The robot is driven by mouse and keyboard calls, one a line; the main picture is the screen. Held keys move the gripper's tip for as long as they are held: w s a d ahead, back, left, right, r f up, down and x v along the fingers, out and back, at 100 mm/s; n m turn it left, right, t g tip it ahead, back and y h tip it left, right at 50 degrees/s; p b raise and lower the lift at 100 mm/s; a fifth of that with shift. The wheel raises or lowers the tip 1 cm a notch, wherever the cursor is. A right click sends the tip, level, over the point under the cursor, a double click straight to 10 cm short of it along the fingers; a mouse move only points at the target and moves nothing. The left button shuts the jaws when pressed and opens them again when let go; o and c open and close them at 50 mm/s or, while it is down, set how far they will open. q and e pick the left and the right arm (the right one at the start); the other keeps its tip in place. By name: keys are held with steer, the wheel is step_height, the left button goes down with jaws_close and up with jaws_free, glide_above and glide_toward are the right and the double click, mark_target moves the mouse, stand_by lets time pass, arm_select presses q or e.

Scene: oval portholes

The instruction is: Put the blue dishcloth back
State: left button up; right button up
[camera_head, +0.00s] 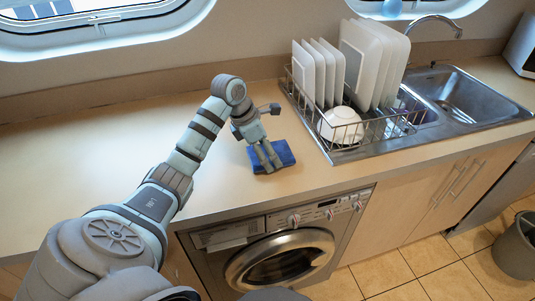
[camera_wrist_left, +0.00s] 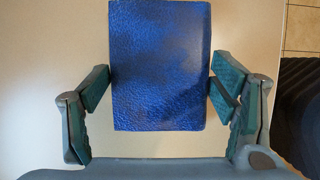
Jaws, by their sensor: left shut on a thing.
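The blue dishcloth (camera_head: 286,156) is a flat, folded rectangle at the worktop, left of the dish rack. My left gripper (camera_head: 267,162) reaches down over it from above. In the left wrist view the dishcloth (camera_wrist_left: 160,60) lies between the two fingers, which touch its left and right edges, so my left gripper (camera_wrist_left: 161,88) is shut on it. It looks flat on the worktop or just above it; I cannot tell which. My right gripper is not in view.
A wire dish rack (camera_head: 345,152) with upright white plates (camera_head: 375,60) and a white bowl (camera_head: 342,125) stands to the right, beside a steel sink (camera_head: 470,100). A washing machine (camera_head: 285,258) is below the front edge. The worktop (camera_head: 90,140) at left is clear.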

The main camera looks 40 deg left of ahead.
arm_select(q)
steer(key=shift+w+f, duration=0.1)
steer(key=shift+f, duration=0.15)
steer(key=o, duration=1)
steer(key=shift+r, duration=0.25)
steer(key=p+v, duration=0.1)
steer(key=v, duration=1.1)
